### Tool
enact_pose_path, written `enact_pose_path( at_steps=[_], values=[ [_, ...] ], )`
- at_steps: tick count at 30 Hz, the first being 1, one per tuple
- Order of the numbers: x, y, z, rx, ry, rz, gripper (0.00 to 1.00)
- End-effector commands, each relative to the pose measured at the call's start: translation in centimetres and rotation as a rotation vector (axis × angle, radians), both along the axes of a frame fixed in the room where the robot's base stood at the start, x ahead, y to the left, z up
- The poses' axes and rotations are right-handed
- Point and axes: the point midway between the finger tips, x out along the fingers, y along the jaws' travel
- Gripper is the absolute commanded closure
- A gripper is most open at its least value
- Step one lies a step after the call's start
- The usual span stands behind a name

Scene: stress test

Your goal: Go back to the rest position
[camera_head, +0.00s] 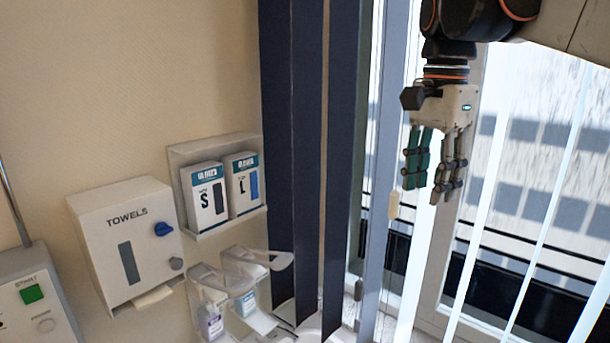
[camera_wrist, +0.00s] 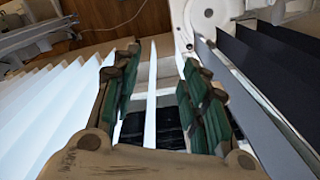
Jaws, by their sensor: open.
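My gripper (camera_head: 433,182) hangs at the upper right in the head view, fingers pointing down, in front of the window and its blinds. Between and beyond the fingers I see white blind slats and part of the window frame. The gripper is open and empty. It appears clear of the dark blind slats (camera_head: 310,150) to its left.
A towel dispenser (camera_head: 105,245), a glove-box holder (camera_head: 190,150) with two boxes, and bottles (camera_head: 210,322) in wall holders are on the left wall. A machine with a green button (camera_head: 31,294) stands at the lower left. White slats (camera_wrist: 40,110) hang close to the gripper.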

Motion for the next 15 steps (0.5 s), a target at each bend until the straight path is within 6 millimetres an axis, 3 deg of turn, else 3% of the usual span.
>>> enact_pose_path(
  at_steps=[10, 15],
  values=[
    [-0.8, 0.0, -5.9, -0.005, -0.054, 0.100, 0.60],
    [-1.5, 0.0, -10.4, -0.012, -0.096, 0.179, 0.60]
  ],
)
